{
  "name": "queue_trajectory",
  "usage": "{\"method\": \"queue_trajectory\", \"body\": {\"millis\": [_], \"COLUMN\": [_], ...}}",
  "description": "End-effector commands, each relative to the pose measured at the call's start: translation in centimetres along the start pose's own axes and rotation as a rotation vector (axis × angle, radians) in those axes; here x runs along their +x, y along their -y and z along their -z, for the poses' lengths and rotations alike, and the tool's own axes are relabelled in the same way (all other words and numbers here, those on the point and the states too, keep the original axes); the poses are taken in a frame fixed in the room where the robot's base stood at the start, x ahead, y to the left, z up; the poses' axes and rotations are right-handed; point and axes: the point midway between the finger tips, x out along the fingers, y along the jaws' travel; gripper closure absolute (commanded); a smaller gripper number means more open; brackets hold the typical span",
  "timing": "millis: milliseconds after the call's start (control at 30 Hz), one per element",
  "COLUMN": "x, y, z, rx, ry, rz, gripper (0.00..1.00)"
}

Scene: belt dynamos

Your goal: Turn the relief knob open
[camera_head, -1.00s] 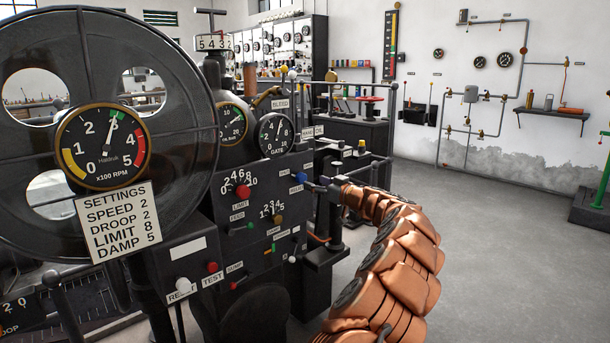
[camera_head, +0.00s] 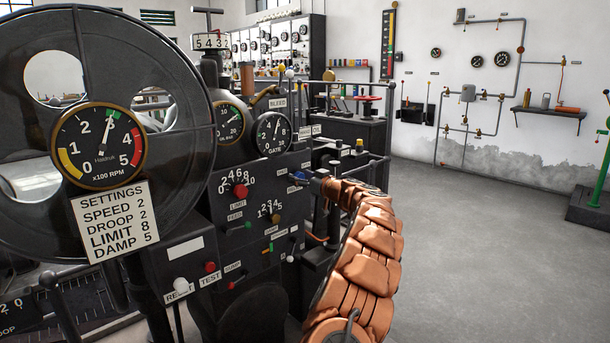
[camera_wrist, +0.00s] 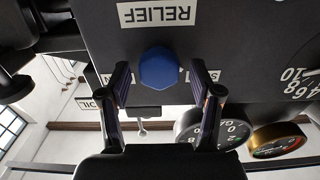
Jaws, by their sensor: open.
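The relief knob (camera_wrist: 158,68) is blue and faceted, and sits on the dark panel under the upside-down RELIEF label (camera_wrist: 157,14) in the wrist view. My gripper (camera_wrist: 162,84) is open, with one finger on each side of the knob and a visible gap between each finger and the knob. Contact is not visible. In the head view, the blue knob (camera_head: 297,176) is small at the panel's right side, and my gripper is mostly hidden behind my copper-coloured arm cover.
A big dark wheel (camera_head: 180,140) stands at left. Open floor (camera_head: 470,240) lies to the right.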

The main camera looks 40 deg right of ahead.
Motion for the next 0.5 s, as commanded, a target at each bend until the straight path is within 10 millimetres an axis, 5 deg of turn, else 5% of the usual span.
{"method": "queue_trajectory", "body": {"millis": [100,500], "x": [0.02,0.1], "y": [0.04,0.17], "z": [0.0,0.01], "rx": [0.0,-0.001], "ry": [0.0,0.0], "rz": [0.001,0.003], "gripper": [0.37,0.79]}}
